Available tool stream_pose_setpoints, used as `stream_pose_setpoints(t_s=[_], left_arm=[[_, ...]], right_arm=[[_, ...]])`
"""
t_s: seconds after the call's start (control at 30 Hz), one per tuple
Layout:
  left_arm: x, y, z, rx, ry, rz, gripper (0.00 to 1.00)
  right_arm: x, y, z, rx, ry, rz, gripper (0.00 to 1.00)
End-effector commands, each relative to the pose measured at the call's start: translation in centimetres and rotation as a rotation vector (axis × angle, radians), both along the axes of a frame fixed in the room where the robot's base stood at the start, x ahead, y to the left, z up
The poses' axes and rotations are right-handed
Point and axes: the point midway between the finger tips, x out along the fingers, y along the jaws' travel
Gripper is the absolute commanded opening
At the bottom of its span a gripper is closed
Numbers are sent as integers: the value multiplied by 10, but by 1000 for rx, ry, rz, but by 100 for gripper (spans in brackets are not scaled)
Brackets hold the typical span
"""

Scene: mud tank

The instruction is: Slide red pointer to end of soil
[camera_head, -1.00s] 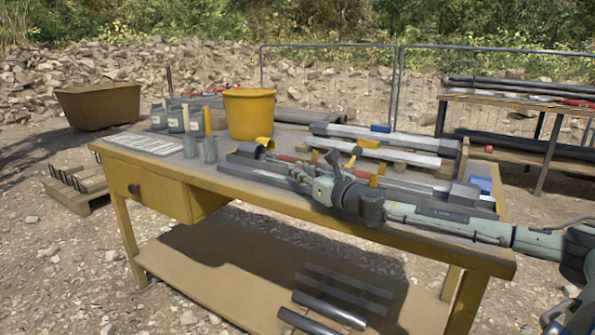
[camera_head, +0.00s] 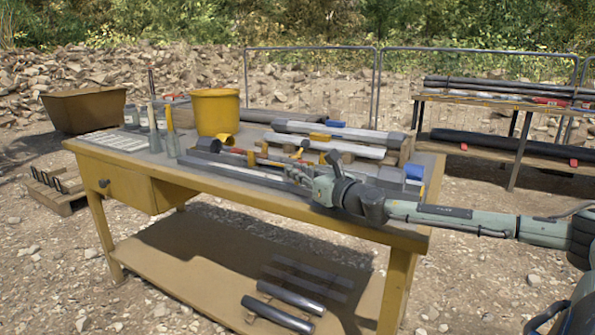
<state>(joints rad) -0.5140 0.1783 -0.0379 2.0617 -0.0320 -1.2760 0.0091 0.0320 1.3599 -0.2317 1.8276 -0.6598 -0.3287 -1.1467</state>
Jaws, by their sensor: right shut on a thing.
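My right gripper (camera_head: 297,170) is over the near side of the long grey rig on the yellow workbench (camera_head: 290,205), its arm coming in from the right. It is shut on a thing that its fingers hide. A short red part (camera_head: 237,150) shows on the rig, left of the gripper and apart from it. I cannot tell whether this is the red pointer. Soil cannot be made out at this size. My left gripper is not in view.
A yellow bucket (camera_head: 216,112), bottles and a printed sheet (camera_head: 112,141) are on the bench's left part. Metal channels (camera_head: 325,145) lie behind the rig. A brown tub (camera_head: 85,109) stands behind left. A rack with pipes (camera_head: 500,100) is at right.

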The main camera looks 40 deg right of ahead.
Motion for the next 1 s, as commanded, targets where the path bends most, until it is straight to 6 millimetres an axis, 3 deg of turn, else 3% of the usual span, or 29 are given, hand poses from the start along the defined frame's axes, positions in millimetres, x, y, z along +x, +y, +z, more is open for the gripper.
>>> stream_pose_setpoints(t_s=[0.47,0.5,0.67,1.0], left_arm=[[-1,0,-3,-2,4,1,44],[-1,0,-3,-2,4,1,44],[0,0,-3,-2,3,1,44],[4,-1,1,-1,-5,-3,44]], right_arm=[[1,-2,3,-2,-5,-4,0],[1,-2,3,-2,-5,-4,19],[0,-1,2,-1,-4,-3,38],[0,-1,0,0,-1,-3,38]])
